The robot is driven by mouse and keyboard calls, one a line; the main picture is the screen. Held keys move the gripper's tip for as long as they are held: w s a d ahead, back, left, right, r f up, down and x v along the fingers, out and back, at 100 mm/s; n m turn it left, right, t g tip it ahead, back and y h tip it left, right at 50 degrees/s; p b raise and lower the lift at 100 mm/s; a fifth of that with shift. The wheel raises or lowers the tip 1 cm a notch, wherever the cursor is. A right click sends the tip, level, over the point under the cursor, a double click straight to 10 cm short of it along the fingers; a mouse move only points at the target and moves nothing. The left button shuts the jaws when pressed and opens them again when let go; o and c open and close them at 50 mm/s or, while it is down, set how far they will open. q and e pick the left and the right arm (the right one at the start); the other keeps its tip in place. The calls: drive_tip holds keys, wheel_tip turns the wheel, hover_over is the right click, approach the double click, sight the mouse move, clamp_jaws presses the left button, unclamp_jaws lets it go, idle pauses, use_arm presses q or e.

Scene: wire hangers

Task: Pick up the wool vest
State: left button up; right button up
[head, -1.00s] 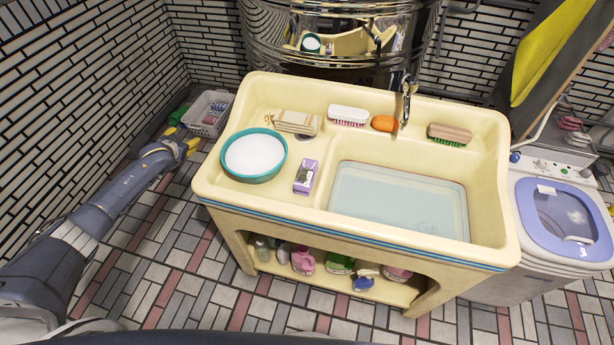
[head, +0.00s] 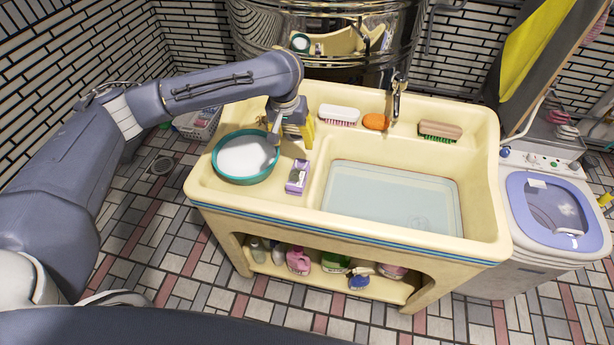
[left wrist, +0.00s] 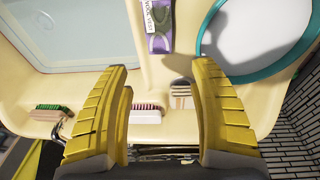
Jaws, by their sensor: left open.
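The wool vest shows as a small purple and white package (head: 298,176) lying on the sink's left ledge, between the teal-rimmed basin and the wash well. In the left wrist view the package (left wrist: 158,27) shows lettering and a picture, cut off by the top edge. My left gripper (head: 292,138) hangs above the ledge, just behind the package in the head view. Its yellow fingers (left wrist: 160,67) are spread with nothing between them, and the package lies beyond the gap. My right gripper is in neither view.
The teal-rimmed basin (head: 246,159) stands left of the package. A white brush (head: 339,113), an orange soap (head: 375,122) and a brown brush (head: 440,129) lie along the back ledge. The faucet (head: 397,98) rises behind. A washing machine (head: 548,212) stands at right.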

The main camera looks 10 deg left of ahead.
sight(298, 173)
use_arm(q)
drive_tip(key=shift+g+y, duration=0.3)
drive_tip(key=f, duration=1.1)
drive_tip(key=d+f, duration=0.1)
drive_tip(key=f, duration=0.4)
drive_tip(key=shift+f, duration=0.25)
clamp_jaws()
drive_tip(key=shift+r, duration=0.1)
